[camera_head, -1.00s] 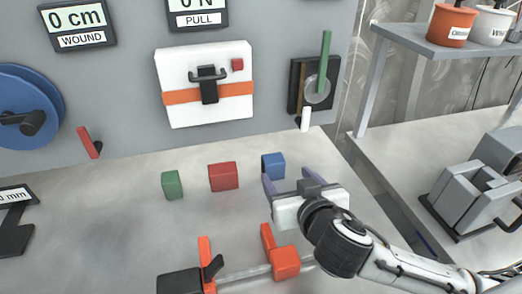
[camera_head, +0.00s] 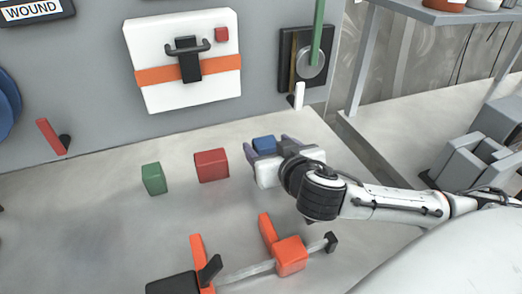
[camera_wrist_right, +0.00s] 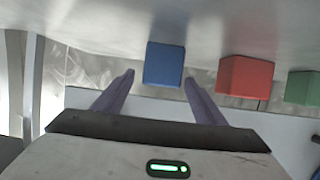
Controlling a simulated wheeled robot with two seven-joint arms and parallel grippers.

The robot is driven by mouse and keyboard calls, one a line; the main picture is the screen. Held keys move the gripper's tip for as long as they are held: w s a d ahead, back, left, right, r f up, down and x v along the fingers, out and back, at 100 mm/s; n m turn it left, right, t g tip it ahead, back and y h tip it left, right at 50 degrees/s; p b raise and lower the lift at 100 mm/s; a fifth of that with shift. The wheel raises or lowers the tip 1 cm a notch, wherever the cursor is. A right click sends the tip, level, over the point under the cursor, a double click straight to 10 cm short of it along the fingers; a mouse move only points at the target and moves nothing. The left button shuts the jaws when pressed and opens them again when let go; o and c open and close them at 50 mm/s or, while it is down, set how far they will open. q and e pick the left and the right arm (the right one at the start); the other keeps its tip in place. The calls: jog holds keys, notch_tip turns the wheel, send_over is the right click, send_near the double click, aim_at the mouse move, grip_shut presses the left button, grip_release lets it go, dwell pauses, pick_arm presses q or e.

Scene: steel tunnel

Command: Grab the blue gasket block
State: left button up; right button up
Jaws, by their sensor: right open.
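The blue gasket block (camera_head: 264,142) sits on the grey bench, to the right of the red block. My right gripper (camera_head: 267,148) is open, with its purple fingers reaching around the near sides of the blue block. In the right wrist view the blue block (camera_wrist_right: 164,62) lies centred between the two fingertips (camera_wrist_right: 159,79), mostly beyond them, with a gap on each side. The gripper body hides part of the block's lower front in the head view. My left gripper is not in view.
A red block (camera_head: 211,165) and a green block (camera_head: 154,179) stand to the left. An orange clamp (camera_head: 290,255) lies nearer on the bench. A white panel (camera_head: 182,95) with an orange band is on the wall behind. The left of the bench is clear.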

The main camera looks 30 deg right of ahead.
jog(key=c, duration=1.2)
